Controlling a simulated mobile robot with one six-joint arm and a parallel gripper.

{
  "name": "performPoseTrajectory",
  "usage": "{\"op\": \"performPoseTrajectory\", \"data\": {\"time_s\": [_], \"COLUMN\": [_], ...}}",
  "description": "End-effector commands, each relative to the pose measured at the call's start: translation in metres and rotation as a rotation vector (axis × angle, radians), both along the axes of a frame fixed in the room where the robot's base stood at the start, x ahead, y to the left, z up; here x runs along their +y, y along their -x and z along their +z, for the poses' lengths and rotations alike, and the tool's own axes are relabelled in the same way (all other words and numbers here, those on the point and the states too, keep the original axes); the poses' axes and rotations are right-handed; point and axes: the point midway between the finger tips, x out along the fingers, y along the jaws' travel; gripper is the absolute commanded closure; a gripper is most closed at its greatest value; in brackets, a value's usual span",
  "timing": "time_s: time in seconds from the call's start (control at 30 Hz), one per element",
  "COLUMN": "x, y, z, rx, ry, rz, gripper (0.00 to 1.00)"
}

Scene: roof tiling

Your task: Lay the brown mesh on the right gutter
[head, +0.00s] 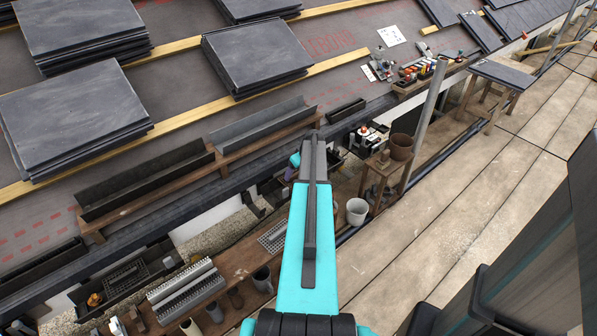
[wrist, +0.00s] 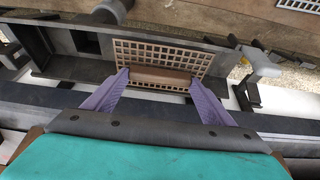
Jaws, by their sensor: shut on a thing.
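The brown mesh (wrist: 160,55) is a tan lattice panel with a solid brown bar (wrist: 161,76) along its near side. In the wrist view, the purple fingers of my gripper (wrist: 160,80) are shut on that bar from both sides. The mesh is in front of a dark trough (wrist: 65,65); I cannot tell whether they touch. In the head view, my teal arm hides the mesh and most of the gripper. Two long gutters lie along the roof edge there: a black one (head: 145,181) at left and a grey one (head: 262,125) right of it. Both look empty.
Stacks of dark slates (head: 255,55) lie on the roof. A wooden plank (head: 235,262) below the eave bears a grey mesh (head: 272,237) and ribbed grey pieces (head: 186,289). A white bucket (head: 357,211) and a small stand with a brown pot (head: 401,147) are right of my arm.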

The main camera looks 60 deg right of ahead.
Motion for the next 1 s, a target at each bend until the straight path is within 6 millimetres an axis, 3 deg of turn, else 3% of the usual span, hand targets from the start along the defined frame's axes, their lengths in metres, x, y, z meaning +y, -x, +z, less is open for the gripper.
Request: {"op": "performPoseTrajectory", "data": {"time_s": [0.23,0.27,0.37,0.4,1.0], "x": [0.0,0.0,0.0,0.0,-0.0001], "y": [0.0,0.0,0.0,0.0,0.0], "z": [0.0002,0.0002,0.0002,0.0002,0.0047], "rx": [0.0,0.0,0.0,0.0,0.0], "ry": [0.0,0.0,0.0,0.0,0.0], "rz": [0.0,0.0,0.0,0.0,0.0], "gripper": [0.44,0.19,0.02,0.01,0.0]}}
